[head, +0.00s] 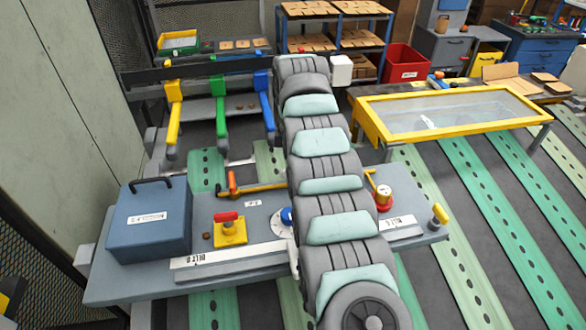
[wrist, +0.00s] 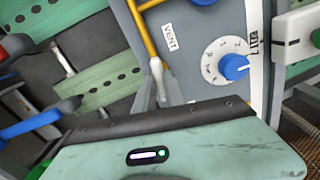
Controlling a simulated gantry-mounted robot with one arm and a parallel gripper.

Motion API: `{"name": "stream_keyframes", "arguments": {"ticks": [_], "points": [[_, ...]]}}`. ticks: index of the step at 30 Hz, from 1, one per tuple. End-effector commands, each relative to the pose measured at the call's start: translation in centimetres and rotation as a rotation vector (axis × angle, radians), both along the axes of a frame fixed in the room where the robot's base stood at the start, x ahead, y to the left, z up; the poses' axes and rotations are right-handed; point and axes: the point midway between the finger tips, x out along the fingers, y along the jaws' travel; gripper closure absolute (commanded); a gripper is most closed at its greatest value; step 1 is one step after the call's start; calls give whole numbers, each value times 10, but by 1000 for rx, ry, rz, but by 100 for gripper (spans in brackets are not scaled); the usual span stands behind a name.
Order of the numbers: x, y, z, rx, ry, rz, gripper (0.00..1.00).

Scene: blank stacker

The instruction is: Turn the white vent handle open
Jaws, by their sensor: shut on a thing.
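In the wrist view my gripper (wrist: 161,80) reaches over the grey console beside the VENT label (wrist: 170,37). Its fingers are closed together around a small pale piece, apparently the end of the white vent handle (wrist: 156,66). The fingers and the large pale-green wrist housing hide most of the handle, so its angle is hard to tell. A yellow pipe (wrist: 149,42) runs up from this spot. In the head view my arm covers the gripper and the handle. The VENT label (head: 252,203) shows there left of my arm.
A dial with a blue knob (wrist: 235,66) lies right of my gripper. Yellow, green and blue levers (head: 264,100) rise behind.

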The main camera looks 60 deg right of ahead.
Motion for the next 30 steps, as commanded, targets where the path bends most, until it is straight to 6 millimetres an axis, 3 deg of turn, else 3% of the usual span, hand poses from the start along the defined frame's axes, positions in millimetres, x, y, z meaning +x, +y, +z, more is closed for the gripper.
{"name": "stream_keyframes", "arguments": {"ticks": [10,27,28,30], "points": [[0,0,-1,0,0,146,100],[1,0,0,0,0,173,100],[1,0,0,0,0,173,84],[1,0,0,-1,-1,173,78]]}}
